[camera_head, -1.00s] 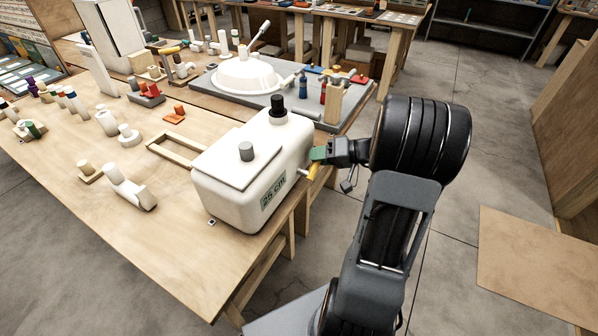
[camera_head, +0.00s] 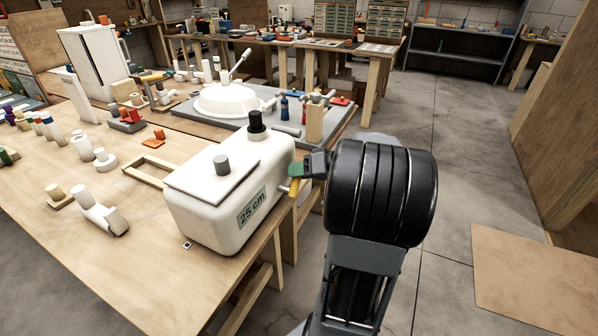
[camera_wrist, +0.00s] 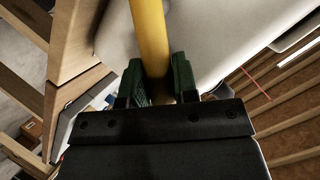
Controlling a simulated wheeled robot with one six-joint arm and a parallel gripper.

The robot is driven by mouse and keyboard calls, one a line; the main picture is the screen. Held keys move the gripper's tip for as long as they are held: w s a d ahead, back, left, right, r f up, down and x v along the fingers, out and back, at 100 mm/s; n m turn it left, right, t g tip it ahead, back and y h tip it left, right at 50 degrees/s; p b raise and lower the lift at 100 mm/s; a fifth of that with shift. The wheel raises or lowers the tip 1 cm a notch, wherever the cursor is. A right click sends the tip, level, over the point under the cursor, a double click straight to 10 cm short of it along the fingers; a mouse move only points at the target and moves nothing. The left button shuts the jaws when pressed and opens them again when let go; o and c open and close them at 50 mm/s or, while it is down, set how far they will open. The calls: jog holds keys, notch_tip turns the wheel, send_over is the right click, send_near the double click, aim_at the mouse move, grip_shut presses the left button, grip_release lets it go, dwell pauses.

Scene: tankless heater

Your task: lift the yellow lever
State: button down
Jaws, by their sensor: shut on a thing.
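The yellow lever (camera_head: 294,187) is on the right end of a white box-shaped heater (camera_head: 205,219) labelled "25 cm". In the wrist view the yellow lever (camera_wrist: 150,35) runs from the top edge down between the green fingers of my gripper (camera_wrist: 158,82). My gripper (camera_head: 297,172) is shut on the lever, beside the heater's right side. The lever's gripped end is partly hidden by the fingers and the gripper body. The heater has a grey knob and a black-capped fitting on top.
The heater stands near the edge of a wooden table (camera_head: 130,255). A wooden frame lies behind it. A grey board (camera_head: 290,143) with a white dome and several fittings is farther back. Open concrete floor (camera_head: 440,185) lies to the right.

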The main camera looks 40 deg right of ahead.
jog(key=c, duration=1.3)
grip_release()
jog(key=shift+w+r, duration=0.15)
jog(key=shift+r, duration=0.1)
jog(key=o, duration=0.4)
jog(key=shift+f, duration=0.15)
jog(key=shift+d, duration=0.1)
jog(key=v, duration=1.4)
jog(key=shift+p, duration=0.3)
